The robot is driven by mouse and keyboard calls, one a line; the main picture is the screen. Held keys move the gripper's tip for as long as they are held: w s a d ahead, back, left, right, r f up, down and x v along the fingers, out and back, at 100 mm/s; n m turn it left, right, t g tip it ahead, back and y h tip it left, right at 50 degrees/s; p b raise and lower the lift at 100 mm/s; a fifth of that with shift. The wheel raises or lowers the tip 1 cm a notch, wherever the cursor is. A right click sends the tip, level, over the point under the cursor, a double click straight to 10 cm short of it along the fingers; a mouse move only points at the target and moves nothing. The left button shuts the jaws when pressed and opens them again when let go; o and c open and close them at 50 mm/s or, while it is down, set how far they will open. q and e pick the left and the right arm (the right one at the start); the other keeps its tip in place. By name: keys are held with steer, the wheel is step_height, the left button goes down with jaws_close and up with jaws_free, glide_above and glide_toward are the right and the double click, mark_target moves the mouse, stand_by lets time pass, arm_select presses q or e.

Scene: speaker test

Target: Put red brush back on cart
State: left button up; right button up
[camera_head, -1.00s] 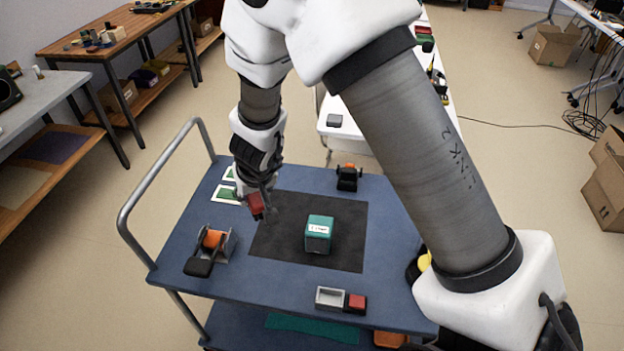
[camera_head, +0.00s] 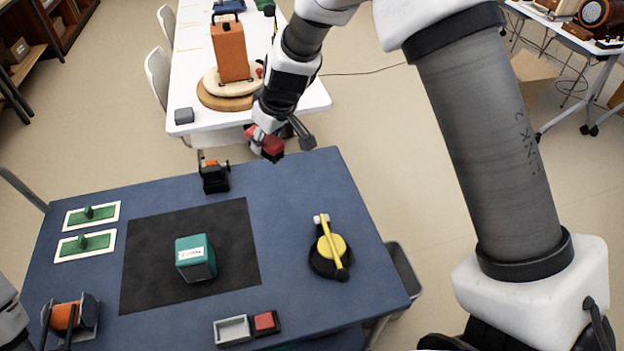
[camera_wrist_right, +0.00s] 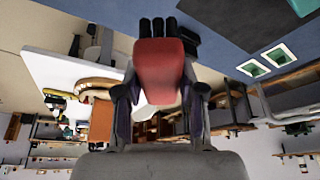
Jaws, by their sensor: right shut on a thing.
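My right gripper (camera_head: 272,138) is shut on the red brush (camera_head: 267,146), which appears in the air at the cart's back edge. In the right wrist view the brush (camera_wrist_right: 160,75) is a red block with black stubs at its far end, between the two fingers. The cart (camera_head: 310,210) has a blue top with a dark mat (camera_head: 140,275) on it. A teal box (camera_head: 195,258) with a white label stands on the mat.
On the cart stand two green-handled pieces on white frames (camera_head: 90,214), an orange-and-black device (camera_head: 214,177), a yellow-and-black tool (camera_head: 330,250), a grey tray (camera_head: 233,330) beside a red block (camera_head: 265,321), and an orange roll (camera_head: 65,316). A white table (camera_head: 190,60) stands behind.

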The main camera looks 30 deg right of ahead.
steer(key=w+d+f+n+y+b, duration=0.15)
steer(key=w+d+f+b, duration=0.4)
steer(key=d+f, duration=0.55)
steer(key=shift+n+h, duration=0.25)
steer(key=shift+n, duration=0.2)
steer(key=f, duration=0.5)
steer(key=f+b, duration=0.1)
steer(key=f, duration=0.1)
steer(key=shift+s+d+f, duration=0.15)
steer(key=shift+s+f, duration=0.1)
steer(key=shift+s, duration=0.15)
steer(key=shift+w+f, duration=0.1)
steer(key=shift+f+b, duration=0.15)
steer(key=shift+b, duration=0.15)
steer(key=o, duration=1.1)
arm_select(q)
step_height(320, 180, down, 10)
